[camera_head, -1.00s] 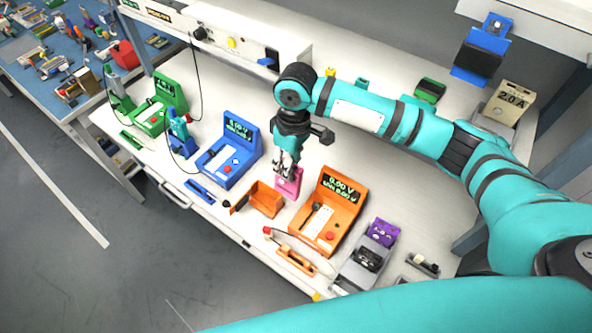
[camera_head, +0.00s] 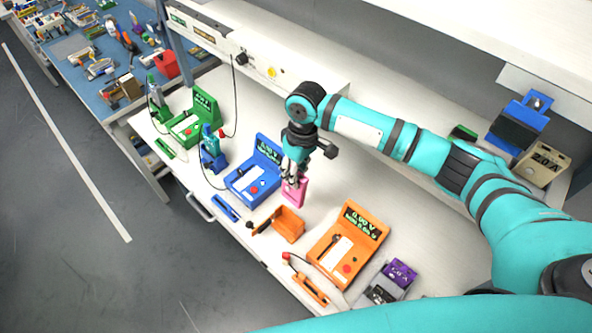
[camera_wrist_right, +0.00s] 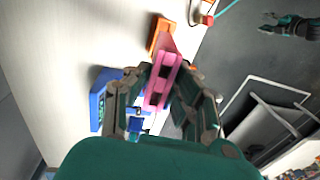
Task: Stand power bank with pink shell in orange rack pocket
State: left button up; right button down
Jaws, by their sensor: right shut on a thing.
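My right gripper (camera_head: 292,178) is shut on the pink-shelled power bank (camera_head: 294,193). It holds the bank hanging down beside the blue tester's right side, behind the orange rack (camera_head: 290,222). In the right wrist view, the fingers (camera_wrist_right: 163,76) grip the pink bank (camera_wrist_right: 168,60) on both sides, and dark patches show on its face. The orange rack (camera_wrist_right: 157,29) shows partly beyond the bank there. The rack is a small open orange holder near the bench's front edge; its pocket looks empty.
The blue tester (camera_head: 268,152) stands left of the bank and the orange tester (camera_head: 362,235) to the right. A red-knobbed probe (camera_head: 286,256) and an orange bar (camera_head: 310,291) lie in front. Bare bench lies behind the bank.

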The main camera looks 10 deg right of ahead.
aim_at(293, 191)
jog(key=shift+s+a+f+b, duration=0.15)
jog(key=shift+f+b, duration=0.2)
jog(key=shift+f, duration=0.75)
jog(key=shift+s+a+f+b, duration=0.15)
jog(key=shift+f+b, duration=0.15)
jog(key=shift+f, duration=0.8)
jog(key=shift+a+f+b, duration=0.15)
jog(key=shift+f+b, duration=0.2)
jog(key=shift+f, duration=0.75)
jog(key=shift+p, duration=0.85)
jog(key=shift+s+a+f+b, duration=0.2)
jog(key=shift+f+b, duration=0.45)
jog(key=shift+f, duration=0.85)
jog(key=shift+s+a+f+b, duration=0.15)
jog(key=shift+f+b, duration=0.45)
jog(key=shift+f, duration=0.85)
jog(key=c, duration=1.1)
grip_release()
jog(key=shift+w, duration=0.1)
jog(key=shift+o, duration=0.2)
jog(key=r, duration=0.4)
jog(key=d+r, duration=0.1)
jog(key=r, duration=0.3)
jog(key=w+r, duration=0.1)
jog(key=r, duration=0.3)
jog(key=shift+d, duration=0.2)
